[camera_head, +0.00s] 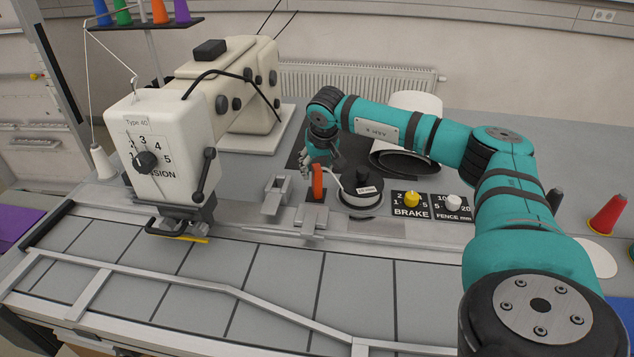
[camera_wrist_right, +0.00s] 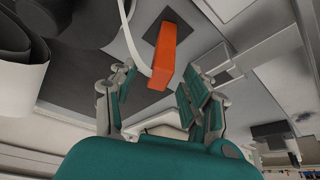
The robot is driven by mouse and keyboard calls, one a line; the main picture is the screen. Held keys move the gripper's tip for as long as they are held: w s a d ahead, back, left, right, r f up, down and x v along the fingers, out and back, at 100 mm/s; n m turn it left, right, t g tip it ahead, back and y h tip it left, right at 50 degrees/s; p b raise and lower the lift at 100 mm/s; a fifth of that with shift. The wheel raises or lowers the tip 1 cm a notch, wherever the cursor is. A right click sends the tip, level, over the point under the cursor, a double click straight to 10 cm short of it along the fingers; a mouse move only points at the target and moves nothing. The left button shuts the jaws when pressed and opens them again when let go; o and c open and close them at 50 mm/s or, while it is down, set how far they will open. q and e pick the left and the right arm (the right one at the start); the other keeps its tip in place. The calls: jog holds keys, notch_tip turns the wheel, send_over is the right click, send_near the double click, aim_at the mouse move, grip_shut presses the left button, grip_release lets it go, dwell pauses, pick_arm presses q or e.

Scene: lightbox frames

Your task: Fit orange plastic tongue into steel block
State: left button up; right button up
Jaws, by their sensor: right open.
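The orange plastic tongue (camera_head: 317,181) stands upright at the middle of the bench, with a dark square around its foot. In the right wrist view the orange tongue (camera_wrist_right: 165,52) lies ahead, its near end showing between the fingers. My right gripper (camera_head: 310,163) is just behind and above it in the head view. The right gripper (camera_wrist_right: 157,88) is open, and contact with the tongue cannot be told. A grey steel piece with a slot (camera_head: 275,196), likely the steel block, sits just left of the tongue. My left gripper is not in view.
A cream sewing machine (camera_head: 160,150) stands at the left. A round dark device (camera_head: 360,192) with a pale curved strip is right of the tongue. Brake and fence knobs (camera_head: 412,199) lie farther right. A metal rail (camera_head: 230,290) crosses the front.

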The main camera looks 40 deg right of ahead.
jog(key=shift+x, duration=0.8)
grip_shut()
